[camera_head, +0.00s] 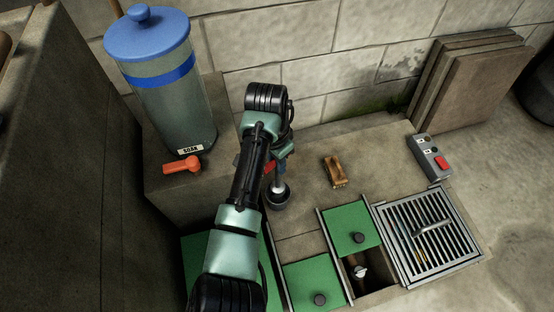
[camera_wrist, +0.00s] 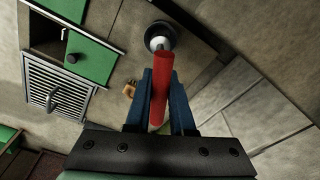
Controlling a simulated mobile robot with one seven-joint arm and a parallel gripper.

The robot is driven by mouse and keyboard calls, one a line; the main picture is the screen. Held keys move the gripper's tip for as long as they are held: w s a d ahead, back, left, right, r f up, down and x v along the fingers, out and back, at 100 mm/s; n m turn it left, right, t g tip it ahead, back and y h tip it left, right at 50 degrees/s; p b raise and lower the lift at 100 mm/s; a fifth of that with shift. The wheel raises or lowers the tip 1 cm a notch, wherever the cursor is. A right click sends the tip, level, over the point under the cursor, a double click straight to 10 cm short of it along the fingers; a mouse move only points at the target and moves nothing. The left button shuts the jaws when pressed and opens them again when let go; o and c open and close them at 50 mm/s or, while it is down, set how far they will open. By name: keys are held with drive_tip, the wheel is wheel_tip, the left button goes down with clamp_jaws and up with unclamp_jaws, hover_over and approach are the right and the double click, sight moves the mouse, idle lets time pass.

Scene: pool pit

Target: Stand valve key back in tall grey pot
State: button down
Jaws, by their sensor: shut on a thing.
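The valve key (camera_wrist: 160,85) has a red bar and a pale metal lower part. My gripper (camera_wrist: 161,100) is shut on its red bar, with a blue finger on each side in the wrist view. In the head view my gripper (camera_head: 281,152) is partly hidden by my arm. The key's pale shaft (camera_head: 279,178) points down at the grey pot (camera_head: 277,200). The pot also shows in the wrist view (camera_wrist: 148,37), with the metal end at its round mouth. I cannot tell how deep that end is inside. The pot's lower part is partly hidden.
A blue-lidded tank (camera_head: 160,90) with an orange tap (camera_head: 182,166) stands left. Green lids (camera_head: 350,228) surround an open pit bay (camera_head: 375,284). A metal grate (camera_head: 428,240) lies right, below a grey switch box (camera_head: 429,158). A wooden block (camera_head: 334,171) lies right of the pot.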

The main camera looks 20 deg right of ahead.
sight(277, 186)
drive_tip(key=shift+f+b, duration=0.4)
drive_tip(key=shift+f, duration=1.2)
drive_tip(key=shift+f+b, duration=0.8)
drive_tip(key=shift+f, duration=0.45)
drive_tip(key=shift+f+b, duration=0.65)
drive_tip(key=shift+f, duration=0.5)
idle(0.3)
drive_tip(key=c, duration=0.7)
unclamp_jaws()
wheel_tip(277, 186, up, 8)
drive_tip(key=p, duration=0.8)
drive_tip(key=shift+p, duration=0.35)
